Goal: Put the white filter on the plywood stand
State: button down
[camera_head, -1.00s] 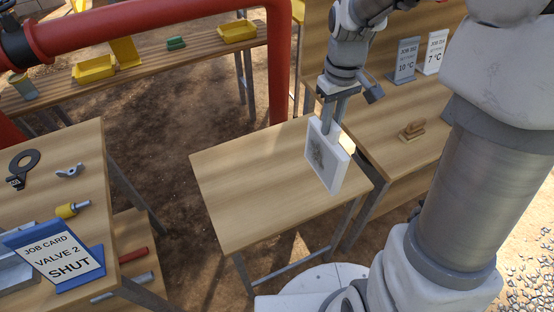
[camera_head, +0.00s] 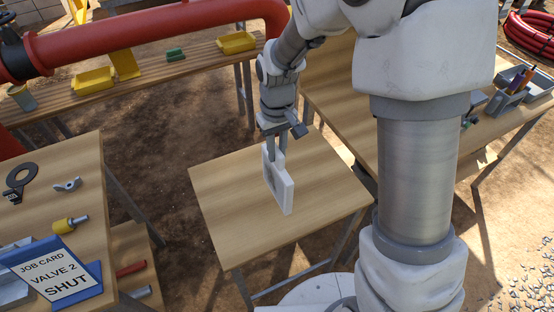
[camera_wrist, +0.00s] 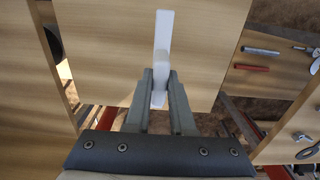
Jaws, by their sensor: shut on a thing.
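The white filter (camera_head: 285,190) is a thin square panel with a greyish face. It stands on edge, upright, in my gripper (camera_head: 273,150), above or at the surface of the middle plywood-topped table (camera_head: 225,205). I cannot tell whether its lower edge touches the top. In the wrist view my gripper (camera_wrist: 160,86) is shut on the filter (camera_wrist: 163,40), which shows edge-on as a narrow white strip. The fingers hide part of the filter. No other object lies on the middle table.
A left table holds a job card (camera_head: 55,272) reading "VALVE 2 SHUT", a wing nut (camera_head: 67,185) and a yellow-handled part (camera_head: 70,224). Yellow trays (camera_head: 93,81) stand on a back bench. A red pipe (camera_head: 150,38) crosses behind. A right bench (camera_head: 345,105) stands beside the middle table.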

aim_at(277, 174)
jog(key=shift+f, duration=1.95)
jog(key=shift+f, duration=0.2)
jog(key=c, duration=0.8)
grip_release()
jog(key=shift+o, duration=0.2)
jog(key=shift+r, duration=0.1)
